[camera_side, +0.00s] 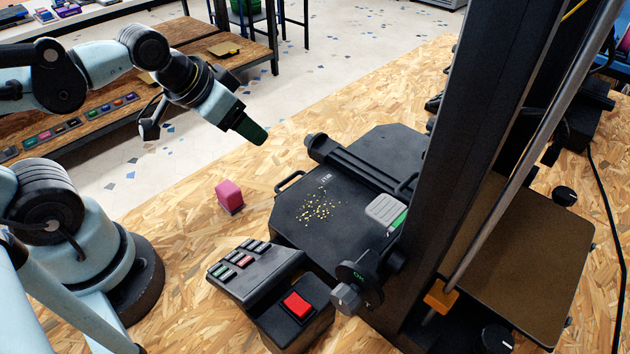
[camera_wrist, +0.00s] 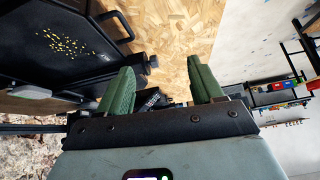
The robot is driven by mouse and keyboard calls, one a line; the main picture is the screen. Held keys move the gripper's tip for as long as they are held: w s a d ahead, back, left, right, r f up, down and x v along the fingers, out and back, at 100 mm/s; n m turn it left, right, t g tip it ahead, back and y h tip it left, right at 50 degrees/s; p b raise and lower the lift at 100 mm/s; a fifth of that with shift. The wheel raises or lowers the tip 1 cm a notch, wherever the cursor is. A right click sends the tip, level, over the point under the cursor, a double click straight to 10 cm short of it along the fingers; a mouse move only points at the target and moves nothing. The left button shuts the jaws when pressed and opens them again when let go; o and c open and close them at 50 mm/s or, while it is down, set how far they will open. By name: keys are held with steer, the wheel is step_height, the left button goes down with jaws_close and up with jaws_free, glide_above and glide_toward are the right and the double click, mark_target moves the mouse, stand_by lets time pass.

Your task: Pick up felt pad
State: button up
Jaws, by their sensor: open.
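A pink block (camera_side: 229,196), which looks like the felt pad though I cannot be sure, stands on the wood-chip board left of the black plate in the side view. It does not show in the wrist view. My gripper (camera_side: 254,134) hangs in the air above and beyond the block, pointing down to the right, apart from it. In the wrist view my gripper (camera_wrist: 160,66) has its two green fingers spread, with nothing held between them.
A black plate (camera_side: 345,165) with yellow specks carries a grey-and-green piece (camera_side: 386,209). A button panel (camera_side: 255,268) with a red button (camera_side: 297,304) stands in front. A tall black column (camera_side: 475,160) rises at right. Bare board (camera_side: 205,240) surrounds the pink block.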

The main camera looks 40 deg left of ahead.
steer(key=m+g, duration=0.1)
steer(key=m, duration=0.2)
steer(key=m+g, duration=0.6)
steer(key=m, duration=0.8)
glide_above(228, 189)
steer(key=f, duration=0.1)
steer(key=shift+s+a+f, duration=0.1)
steer(key=shift+a+f, duration=0.05)
steer(key=shift+f, duration=1.45)
steer(key=shift+s+a+f, duration=0.1)
steer(key=shift+f, duration=1.45)
steer(key=shift+w+d+f, duration=0.1)
steer(key=shift+w+f, duration=0.05)
steer(key=shift+f, duration=0.6)
steer(key=shift+w+d+f, duration=0.1)
steer(key=shift+w+f, duration=0.05)
steer(key=shift+f, duration=1.7)
steer(key=shift+c, duration=0.5)
steer(key=c, duration=1)
steer(key=shift+c, duration=0.2)
steer(key=shift+r, duration=0.2)
